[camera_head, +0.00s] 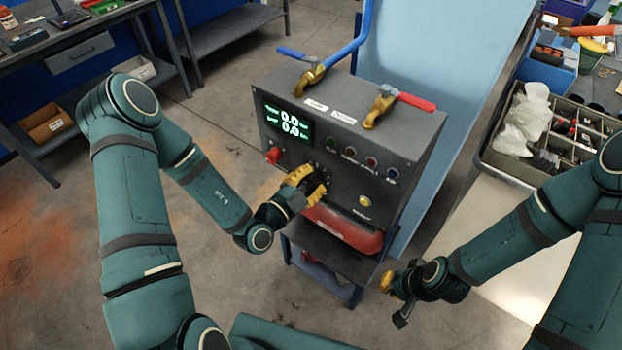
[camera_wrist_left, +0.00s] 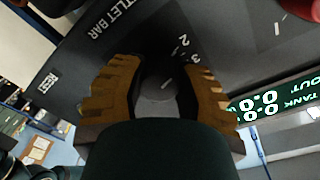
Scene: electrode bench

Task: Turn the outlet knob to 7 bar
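The dark grey control box (camera_head: 345,120) stands in the middle of the head view. Its green display (camera_head: 288,121) reads 0.0 on both lines, labelled TANK and OUT in the left wrist view (camera_wrist_left: 275,100). The outlet knob (camera_wrist_left: 160,88) is a dark round knob beside the OUTLET BAR lettering, with printed numbers 2 and 3 near it. My left gripper (camera_head: 308,187) is at the panel, its two yellow fingers on either side of the knob; whether they press on it is unclear. My right gripper (camera_head: 394,287) is low, right of the box, apart from it.
A blue-handled valve (camera_head: 311,76) and a red-handled valve (camera_head: 384,103) sit on the box's top. A red knob (camera_head: 273,155) and several small lights are on the panel. A red tank (camera_head: 342,229) lies below. A parts tray (camera_head: 509,172) stands at the right.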

